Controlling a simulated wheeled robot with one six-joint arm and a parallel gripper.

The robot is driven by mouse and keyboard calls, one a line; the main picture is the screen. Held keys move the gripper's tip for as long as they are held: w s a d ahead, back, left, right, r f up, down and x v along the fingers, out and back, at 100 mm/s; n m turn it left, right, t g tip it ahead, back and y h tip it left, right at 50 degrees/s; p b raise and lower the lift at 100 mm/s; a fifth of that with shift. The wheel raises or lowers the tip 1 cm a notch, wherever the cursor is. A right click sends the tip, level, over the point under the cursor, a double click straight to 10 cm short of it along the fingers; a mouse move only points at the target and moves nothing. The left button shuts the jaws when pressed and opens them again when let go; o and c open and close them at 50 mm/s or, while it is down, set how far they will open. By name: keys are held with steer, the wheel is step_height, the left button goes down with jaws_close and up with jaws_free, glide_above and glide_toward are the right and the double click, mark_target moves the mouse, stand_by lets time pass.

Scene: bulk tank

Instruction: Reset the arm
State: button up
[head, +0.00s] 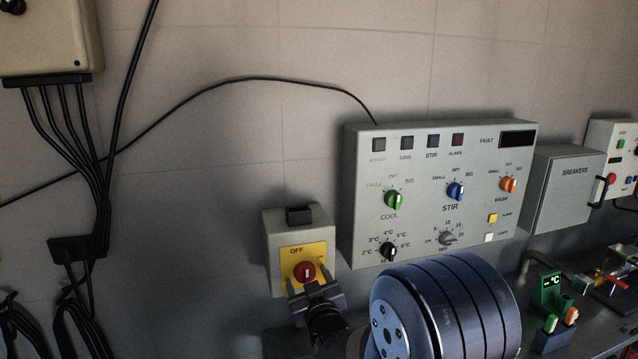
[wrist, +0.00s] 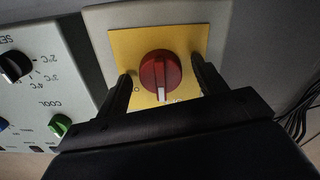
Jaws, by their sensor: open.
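My gripper (head: 308,288) is in front of the switch box (head: 318,231) on the wall. In the wrist view, my gripper (wrist: 164,88) is open, with one finger on each side of the red rotary knob (wrist: 160,74). There is a gap between the knob and each finger. The knob sits on a yellow plate (wrist: 196,40), and its white mark points toward the bottom of the wrist view. In the head view, the red knob (head: 304,272) shows below the word OFF. My arm hides the lower part of the box.
A grey control panel (head: 440,190) with green, blue and orange knobs hangs right of the switch box. A breakers box (head: 570,190) is farther right. Black cables (head: 75,150) hang at the left. The wall between the cables and the switch box is mostly clear.

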steer(key=shift+r+m+p, duration=0.15)
steer(key=shift+m+p, duration=0.85)
steer(key=shift+p, duration=0.35)
steer(key=shift+m+p, duration=0.3)
